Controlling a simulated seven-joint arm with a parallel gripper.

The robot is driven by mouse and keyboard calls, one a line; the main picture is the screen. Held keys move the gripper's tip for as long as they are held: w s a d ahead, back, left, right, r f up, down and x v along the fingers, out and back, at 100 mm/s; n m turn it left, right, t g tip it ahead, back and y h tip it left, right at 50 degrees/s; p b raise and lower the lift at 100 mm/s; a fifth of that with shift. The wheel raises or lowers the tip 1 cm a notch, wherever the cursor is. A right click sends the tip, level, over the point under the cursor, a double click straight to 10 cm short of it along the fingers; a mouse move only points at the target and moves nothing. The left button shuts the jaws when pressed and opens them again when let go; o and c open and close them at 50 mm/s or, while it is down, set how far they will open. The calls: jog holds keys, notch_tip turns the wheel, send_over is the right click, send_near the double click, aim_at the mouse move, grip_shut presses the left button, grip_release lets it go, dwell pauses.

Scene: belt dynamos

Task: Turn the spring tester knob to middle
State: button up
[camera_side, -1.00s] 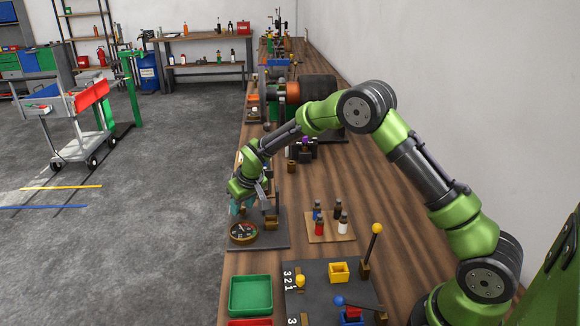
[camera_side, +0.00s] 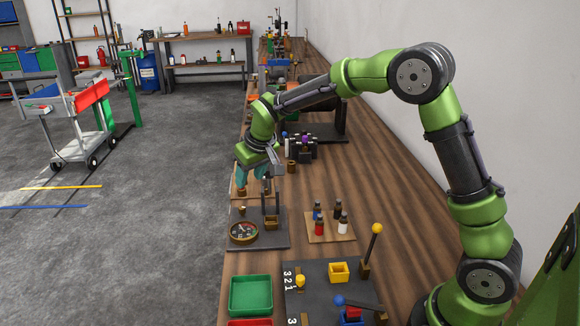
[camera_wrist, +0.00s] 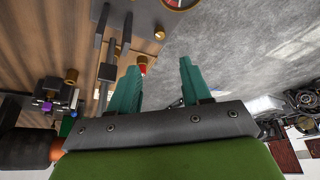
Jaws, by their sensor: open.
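The spring tester appears to be the dark base plate (camera_side: 274,240) on the bench, with a round black-faced dial (camera_side: 243,232) at its front left. A black upright frame (camera_side: 264,203) and a small wooden block (camera_side: 271,223) stand beside the dial. I cannot make out for sure which part is the knob. My gripper (camera_side: 253,186) hangs above and behind the plate, its teal fingers apart and empty. In the wrist view the open fingers (camera_wrist: 160,68) frame grey floor. A small red-tipped piece (camera_wrist: 142,68) shows beside the left fingertip, and the dial's edge (camera_wrist: 181,4) is at the top.
A wooden board (camera_side: 330,231) with several small bottles lies right of the tester. A green tray (camera_side: 250,294) and a dark panel with a yellow box (camera_side: 339,271) are in front. A black device with a purple knob (camera_side: 303,143) stands behind. The bench's left edge is close.

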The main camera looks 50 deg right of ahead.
jog(key=v, duration=0.4)
jog(key=r+m+g, duration=0.1)
jog(key=m+g, duration=0.4)
jog(key=m, duration=0.2)
send_over(242, 207)
jog(key=shift+y, duration=0.3)
notch_tip(242, 207, down, 17)
jog(key=shift+r, duration=0.1)
dwell(0.4)
